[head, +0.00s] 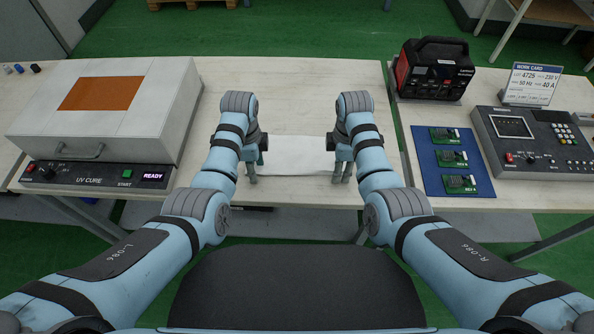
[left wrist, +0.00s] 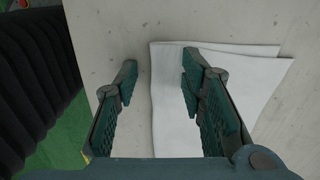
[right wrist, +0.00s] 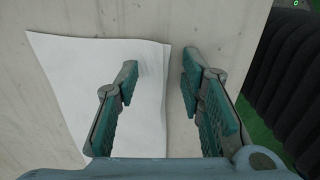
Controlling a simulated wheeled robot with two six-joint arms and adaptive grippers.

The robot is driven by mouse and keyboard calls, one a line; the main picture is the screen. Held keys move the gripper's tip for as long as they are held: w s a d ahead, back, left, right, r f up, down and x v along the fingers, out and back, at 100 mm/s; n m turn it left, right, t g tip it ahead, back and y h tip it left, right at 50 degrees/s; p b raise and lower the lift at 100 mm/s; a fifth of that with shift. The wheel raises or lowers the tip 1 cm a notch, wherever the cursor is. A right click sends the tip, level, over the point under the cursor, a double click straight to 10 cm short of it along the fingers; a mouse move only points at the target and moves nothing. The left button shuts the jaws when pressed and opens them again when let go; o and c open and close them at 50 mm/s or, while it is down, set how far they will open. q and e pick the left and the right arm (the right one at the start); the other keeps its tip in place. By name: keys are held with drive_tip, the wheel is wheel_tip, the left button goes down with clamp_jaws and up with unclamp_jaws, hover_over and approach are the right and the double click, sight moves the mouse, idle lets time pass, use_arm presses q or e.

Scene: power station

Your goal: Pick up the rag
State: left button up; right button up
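The white rag (head: 296,157) lies flat on the middle table between my two grippers. My left gripper (head: 253,168) is open over the rag's left edge. In the left wrist view the rag (left wrist: 240,65) passes under one finger of my left gripper (left wrist: 158,85), and the other finger is over bare table. My right gripper (head: 342,170) is open over the rag's right edge. In the right wrist view the rag (right wrist: 75,85) lies under one finger of my right gripper (right wrist: 158,85). I cannot tell whether the fingertips touch the table.
The UV cure box (head: 110,110) stands at the left. At the right are a red-black power unit (head: 435,70), a blue mat (head: 432,178) with green boards, a work card (head: 531,83) and a grey control panel (head: 535,140). The middle table behind the rag (head: 300,90) is clear.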

use_arm(q)
drive_tip(key=shift+s+f, duration=0.15)
clamp_jaws()
use_arm(e)
drive_tip(key=shift+s+f, duration=0.1)
clamp_jaws()
